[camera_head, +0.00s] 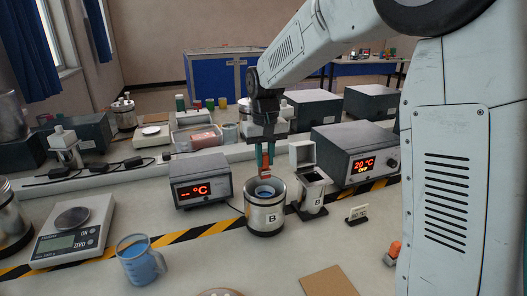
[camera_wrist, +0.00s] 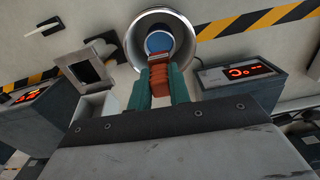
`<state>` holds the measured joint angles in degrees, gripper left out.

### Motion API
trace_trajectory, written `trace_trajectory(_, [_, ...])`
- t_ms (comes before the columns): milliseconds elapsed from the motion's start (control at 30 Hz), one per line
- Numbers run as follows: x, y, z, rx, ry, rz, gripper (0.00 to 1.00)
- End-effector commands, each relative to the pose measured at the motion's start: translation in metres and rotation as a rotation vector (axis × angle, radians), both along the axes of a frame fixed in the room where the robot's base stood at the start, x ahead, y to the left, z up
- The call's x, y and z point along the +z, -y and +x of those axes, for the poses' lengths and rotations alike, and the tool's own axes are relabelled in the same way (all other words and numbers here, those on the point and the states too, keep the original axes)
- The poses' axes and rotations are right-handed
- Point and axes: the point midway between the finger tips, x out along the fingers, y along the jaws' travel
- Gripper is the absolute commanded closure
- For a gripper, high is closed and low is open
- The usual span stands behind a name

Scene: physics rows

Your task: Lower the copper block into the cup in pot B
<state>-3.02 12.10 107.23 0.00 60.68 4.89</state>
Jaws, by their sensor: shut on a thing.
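Pot B (camera_head: 263,218) is a silver metal pot marked B, upright and open at the top on the bench. The blue cup (camera_head: 264,190) sits inside it; in the wrist view the cup (camera_wrist: 158,42) shows within the pot's round rim (camera_wrist: 190,30). My gripper (camera_head: 265,150) points down above the pot, its green fingers shut on the copper block (camera_wrist: 159,78). The reddish block (camera_head: 265,162) hangs between the fingertips, over the cup opening as far as I can tell. Its exact gap to the cup is hard to judge.
A square-topped container (camera_head: 313,190), also marked B, with a raised lid stands close right of the pot. A display box (camera_head: 202,182) stands left, another (camera_head: 352,155) right. A scale (camera_head: 75,228) and a blue mug (camera_head: 140,262) are at the left front.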

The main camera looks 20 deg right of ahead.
Motion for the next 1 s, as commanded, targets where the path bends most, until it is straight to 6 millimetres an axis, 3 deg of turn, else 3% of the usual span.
trace_trajectory(1000, [-0.071, -0.001, 0.000, 0.001, 0.000, 0.000, 1.00])
